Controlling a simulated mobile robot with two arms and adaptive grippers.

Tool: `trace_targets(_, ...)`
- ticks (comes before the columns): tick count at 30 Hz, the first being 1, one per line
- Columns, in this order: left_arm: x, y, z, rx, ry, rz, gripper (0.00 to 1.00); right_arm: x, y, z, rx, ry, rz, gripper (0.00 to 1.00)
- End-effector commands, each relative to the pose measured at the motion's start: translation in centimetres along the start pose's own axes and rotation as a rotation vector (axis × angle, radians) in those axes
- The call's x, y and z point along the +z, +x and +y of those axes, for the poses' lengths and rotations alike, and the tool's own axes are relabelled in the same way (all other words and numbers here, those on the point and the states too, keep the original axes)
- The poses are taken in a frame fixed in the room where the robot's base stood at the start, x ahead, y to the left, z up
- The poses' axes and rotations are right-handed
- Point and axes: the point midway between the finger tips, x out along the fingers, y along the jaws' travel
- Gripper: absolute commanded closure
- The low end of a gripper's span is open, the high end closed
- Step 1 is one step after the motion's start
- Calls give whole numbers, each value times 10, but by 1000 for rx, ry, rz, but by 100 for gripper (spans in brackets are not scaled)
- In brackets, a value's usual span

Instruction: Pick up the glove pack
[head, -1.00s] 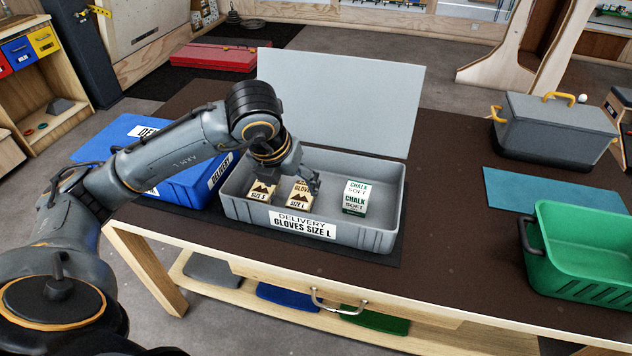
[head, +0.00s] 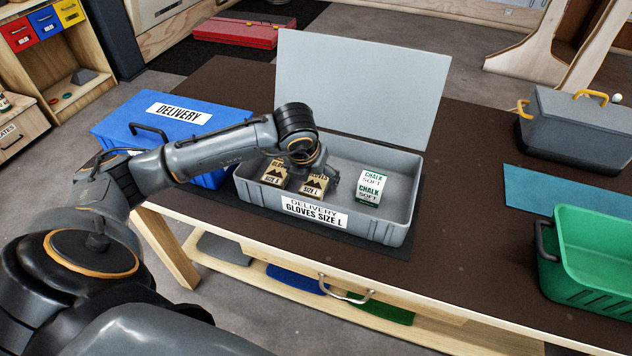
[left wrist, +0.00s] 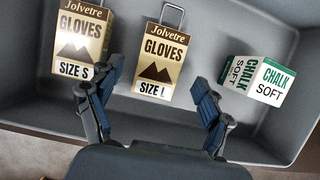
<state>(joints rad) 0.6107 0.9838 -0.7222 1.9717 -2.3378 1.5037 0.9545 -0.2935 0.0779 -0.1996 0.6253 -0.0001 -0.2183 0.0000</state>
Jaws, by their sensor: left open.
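Two tan and brown glove packs stand in the grey delivery crate (head: 391,230). The one marked SIZE L (head: 314,189) is in the middle of the left wrist view (left wrist: 160,62), with a wire loop on top. The one marked SIZE S (head: 272,180) stands to its left, also seen in the left wrist view (left wrist: 82,35). My left gripper (head: 326,177) is open and empty over the crate, by the size L pack. In the left wrist view its fingers (left wrist: 152,108) are spread either side below that pack, apart from it. My right gripper is not in view.
A white and green chalk box (head: 369,187) stands right of the packs in the crate. The crate's lid (head: 365,85) stands up behind. A closed blue delivery box (head: 150,115) is at left. A green basket (head: 590,285) and grey lidded box (head: 575,140) are at right.

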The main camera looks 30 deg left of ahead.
Motion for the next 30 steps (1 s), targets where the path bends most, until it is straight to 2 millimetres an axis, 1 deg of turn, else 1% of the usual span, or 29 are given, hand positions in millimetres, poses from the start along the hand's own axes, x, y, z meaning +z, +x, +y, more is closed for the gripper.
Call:
trace_targets(1,1,6,2,2,-2,3,21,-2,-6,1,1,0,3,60)
trace_targets(3,1,17,1,1,-1,3,21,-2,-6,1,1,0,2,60)
trace_targets(6,1,26,1,0,0,1,21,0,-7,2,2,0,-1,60)
trace_targets(14,1,29,1,0,1,-1,21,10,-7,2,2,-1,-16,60)
trace_targets(17,1,29,1,0,0,-1,39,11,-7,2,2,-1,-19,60)
trace_targets(18,1,29,1,0,0,-1,47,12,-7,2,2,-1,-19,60)
trace_targets(23,1,29,1,0,0,-1,80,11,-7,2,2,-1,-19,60)
trace_targets(24,1,29,1,0,0,-2,82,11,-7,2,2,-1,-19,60)
trace_targets(30,2,29,1,0,0,-2,82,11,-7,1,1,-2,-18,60)
